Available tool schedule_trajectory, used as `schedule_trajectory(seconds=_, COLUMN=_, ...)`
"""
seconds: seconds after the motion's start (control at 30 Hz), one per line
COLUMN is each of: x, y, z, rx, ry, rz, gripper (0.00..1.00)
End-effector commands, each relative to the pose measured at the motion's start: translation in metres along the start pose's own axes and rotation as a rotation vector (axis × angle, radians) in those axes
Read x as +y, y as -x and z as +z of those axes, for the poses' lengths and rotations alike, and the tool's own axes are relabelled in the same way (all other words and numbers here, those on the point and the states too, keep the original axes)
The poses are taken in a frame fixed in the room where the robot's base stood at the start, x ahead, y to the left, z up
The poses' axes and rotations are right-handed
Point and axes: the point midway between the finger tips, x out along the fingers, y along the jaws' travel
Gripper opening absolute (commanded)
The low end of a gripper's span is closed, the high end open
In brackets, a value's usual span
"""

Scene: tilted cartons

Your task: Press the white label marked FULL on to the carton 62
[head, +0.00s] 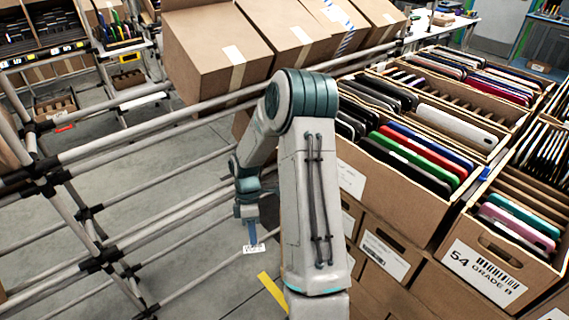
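My gripper (252,236) hangs low in the middle of the head view, left of my upper arm, over the gap between the pipe rack and the stacked cartons. A small white label (254,249) with dark print is at its blue tip; the fingers appear shut on it. The print is too small to read. No carton showing the number 62 can be made out. Several closed brown cartons (214,62) lie tilted on the rack above.
The pipe rack's rails (150,147) cross the left side, close to my gripper. Open cartons (395,184) full of phones or tablets fill the right. Grey floor (185,235) with a yellow stripe (272,290) shows below.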

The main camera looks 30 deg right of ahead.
Motion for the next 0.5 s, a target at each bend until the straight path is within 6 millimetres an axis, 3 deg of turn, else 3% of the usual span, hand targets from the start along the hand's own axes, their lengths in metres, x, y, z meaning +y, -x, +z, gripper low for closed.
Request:
schedule_trajectory(seconds=0.3, x=0.0, y=0.037, z=0.057, rx=-0.53, ry=0.675, rz=-0.362, gripper=0.0)
schedule_trajectory(seconds=0.5, x=0.002, y=0.072, z=0.087, rx=-0.952, ry=0.961, rz=-0.535, gripper=0.0)
